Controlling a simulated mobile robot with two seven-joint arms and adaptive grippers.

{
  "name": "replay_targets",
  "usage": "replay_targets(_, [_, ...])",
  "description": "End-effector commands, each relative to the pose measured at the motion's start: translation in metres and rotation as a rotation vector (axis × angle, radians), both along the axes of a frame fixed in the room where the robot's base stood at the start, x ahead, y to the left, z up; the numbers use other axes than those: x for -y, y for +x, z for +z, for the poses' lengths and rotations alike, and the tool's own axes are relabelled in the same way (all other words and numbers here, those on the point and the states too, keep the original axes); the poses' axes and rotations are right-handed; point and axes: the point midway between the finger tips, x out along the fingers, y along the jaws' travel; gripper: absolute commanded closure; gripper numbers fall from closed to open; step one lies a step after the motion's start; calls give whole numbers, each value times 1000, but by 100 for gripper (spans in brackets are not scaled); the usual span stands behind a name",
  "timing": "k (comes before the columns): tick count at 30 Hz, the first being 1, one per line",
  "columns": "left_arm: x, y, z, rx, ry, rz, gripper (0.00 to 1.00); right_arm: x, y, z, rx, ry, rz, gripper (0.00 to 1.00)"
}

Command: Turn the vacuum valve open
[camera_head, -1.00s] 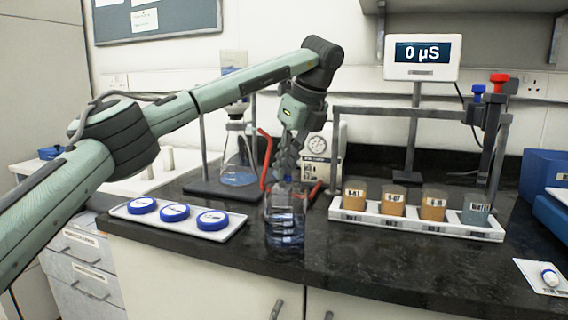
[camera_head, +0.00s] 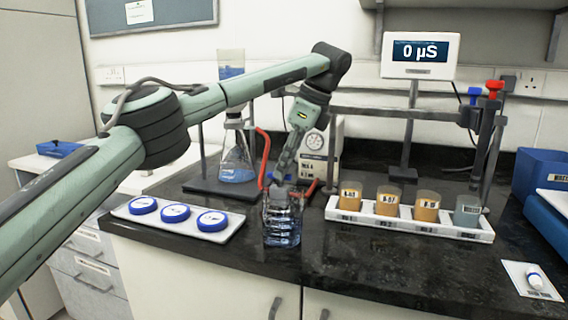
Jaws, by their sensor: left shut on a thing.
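My left gripper (camera_head: 281,172) reaches down at a slant behind the clear bottle (camera_head: 283,225) of bluish liquid near the counter's front. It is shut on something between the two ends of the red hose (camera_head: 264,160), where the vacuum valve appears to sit. The fingers and bottle hide most of the valve, so its handle angle cannot be read. A filter flask (camera_head: 238,165) stands left of the gripper. The pump with a round gauge (camera_head: 315,141) stands behind and right of it. My right gripper is not in view.
A white tray (camera_head: 232,231) with blue-rimmed dishes lies left of the bottle. A white rack (camera_head: 462,231) holds several labelled cups at the right. A display (camera_head: 420,53) reads 0 µS.

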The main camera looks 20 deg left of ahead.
Motion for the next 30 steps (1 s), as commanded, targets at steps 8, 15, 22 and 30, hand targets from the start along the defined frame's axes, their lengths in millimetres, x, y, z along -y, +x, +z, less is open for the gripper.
replay_targets(8, [-1, 0, 1, 4, 0, 4, 100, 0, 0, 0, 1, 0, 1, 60])
replay_targets(15, [0, 0, 1, 2, 0, 2, 69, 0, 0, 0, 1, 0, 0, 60])
replay_targets(22, [0, 0, 0, 2, 0, 1, 69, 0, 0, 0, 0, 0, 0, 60])
replay_targets(30, [12, 0, 30, 6, 2, 2, 69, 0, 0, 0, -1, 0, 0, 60])
